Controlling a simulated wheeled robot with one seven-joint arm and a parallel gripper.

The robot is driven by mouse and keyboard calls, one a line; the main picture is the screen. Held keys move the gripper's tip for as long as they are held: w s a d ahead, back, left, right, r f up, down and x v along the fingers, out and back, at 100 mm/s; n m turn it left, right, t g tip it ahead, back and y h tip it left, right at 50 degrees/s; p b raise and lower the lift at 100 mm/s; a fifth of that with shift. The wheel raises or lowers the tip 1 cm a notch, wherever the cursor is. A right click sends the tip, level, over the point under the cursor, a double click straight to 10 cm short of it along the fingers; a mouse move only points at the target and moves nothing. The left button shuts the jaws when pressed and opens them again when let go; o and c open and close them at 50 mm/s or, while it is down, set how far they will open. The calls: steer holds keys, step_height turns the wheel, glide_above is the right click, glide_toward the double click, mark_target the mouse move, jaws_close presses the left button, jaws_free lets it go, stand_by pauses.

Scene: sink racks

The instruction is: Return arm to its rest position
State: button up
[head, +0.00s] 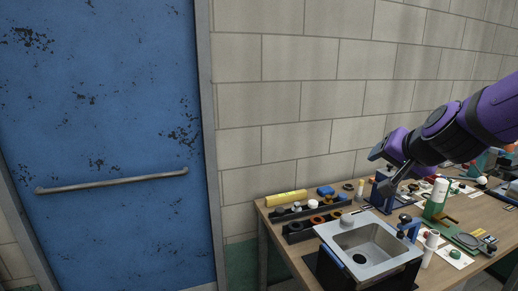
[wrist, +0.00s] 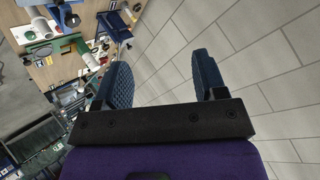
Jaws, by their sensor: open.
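My gripper (head: 381,171) is at the end of my purple and black arm, which reaches in from the right in the head view. The gripper is above the workbench, up and to the right of the sink. In the wrist view my gripper (wrist: 168,80) shows two blue textured fingers set wide apart. Only wall shows between them, so it is open and empty. The workbench (head: 273,226) lies below the gripper, and no touch between them can be made out.
A metal sink (head: 340,229) is at the bench front. Dark racks (head: 297,236) with rings and small parts stand left of it. A green and white cylinder (head: 436,200) stands right of it. A block wall (head: 300,100) is behind. A blue door (head: 100,130) is at left.

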steer(key=s+d+r+n+g, duration=0.1)
steer(key=s+n+g, duration=0.1)
steer(key=s, duration=0.9)
steer(key=s+d+r+n+g+h, duration=0.1)
steer(key=s+n+g, duration=0.2)
steer(key=s, duration=0.8)
steer(key=shift+r+n, duration=0.4)
steer(key=shift+n, duration=0.4)
